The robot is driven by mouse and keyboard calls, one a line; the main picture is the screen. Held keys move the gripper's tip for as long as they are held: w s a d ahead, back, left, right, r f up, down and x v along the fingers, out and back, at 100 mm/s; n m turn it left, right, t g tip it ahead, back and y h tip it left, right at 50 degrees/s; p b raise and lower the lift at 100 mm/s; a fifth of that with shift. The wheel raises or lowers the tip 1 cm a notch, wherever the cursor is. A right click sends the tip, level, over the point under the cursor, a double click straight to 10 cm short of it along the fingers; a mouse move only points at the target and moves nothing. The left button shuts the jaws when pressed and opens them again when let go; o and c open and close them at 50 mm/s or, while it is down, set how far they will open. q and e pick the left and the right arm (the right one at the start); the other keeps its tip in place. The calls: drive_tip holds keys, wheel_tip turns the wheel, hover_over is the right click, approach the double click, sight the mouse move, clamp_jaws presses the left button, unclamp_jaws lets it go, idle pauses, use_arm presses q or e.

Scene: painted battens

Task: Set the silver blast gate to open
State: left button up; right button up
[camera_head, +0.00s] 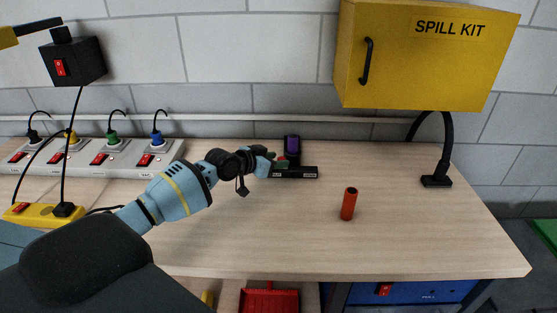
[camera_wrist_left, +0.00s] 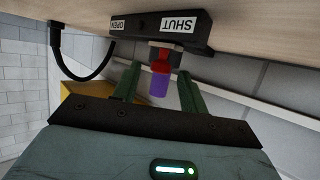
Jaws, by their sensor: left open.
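The blast gate has a black base (camera_head: 295,172) on the bench with two white labels. In the left wrist view its base (camera_wrist_left: 195,35) appears upside down, with SHUT on the right and OPEN on the left. A red handle (camera_wrist_left: 161,66) on a small grey part stands at the SHUT end. My left gripper (camera_head: 277,161) is at the gate's left end in the head view. Its green fingers (camera_wrist_left: 158,92) are open, one on each side of the handle; contact cannot be told. My right gripper is not in view.
A black and purple object (camera_head: 292,146) stands just behind the gate. A red cylinder (camera_head: 349,204) stands to the right. A power strip (camera_head: 125,172) lies left, a yellow spill kit cabinet (camera_head: 420,60) hangs above, and a black lamp-like stand (camera_head: 437,180) is right. The bench front is clear.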

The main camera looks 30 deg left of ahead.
use_arm(q)
drive_tip(key=shift+w+d+f, duration=0.15)
drive_tip(key=shift+w+f, duration=0.05)
drive_tip(key=shift+w, duration=0.25)
clamp_jaws()
